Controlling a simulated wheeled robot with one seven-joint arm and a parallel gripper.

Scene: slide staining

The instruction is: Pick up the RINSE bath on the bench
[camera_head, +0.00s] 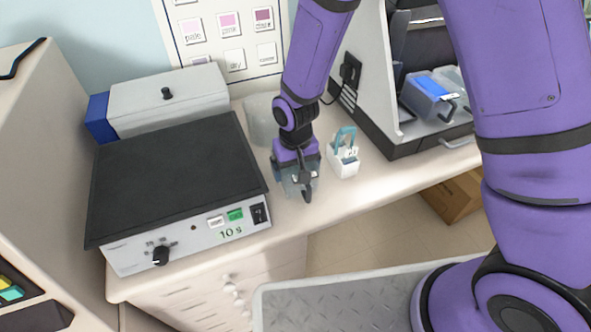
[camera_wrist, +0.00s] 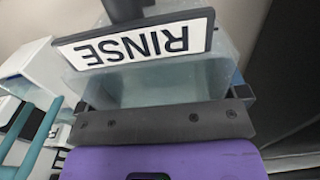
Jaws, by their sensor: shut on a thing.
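The RINSE bath (camera_wrist: 165,85) is a clear box with a white label reading RINSE, upside down in the wrist view. In the head view the bath (camera_head: 290,184) stands at the front of the bench, partly hidden behind my gripper. My gripper (camera_head: 303,178) points down over it and is shut on the bath. In the wrist view my gripper (camera_wrist: 165,108) spans the width of the bath just below the label. I cannot tell whether the bath touches the bench.
A white slide holder with a teal handle (camera_head: 343,158) stands just right of the bath. A black-topped hotplate (camera_head: 170,170) marked 10 s is close on the left. A clear round vessel (camera_head: 260,120) is behind. An open hood with a blue box (camera_head: 428,92) stands at right.

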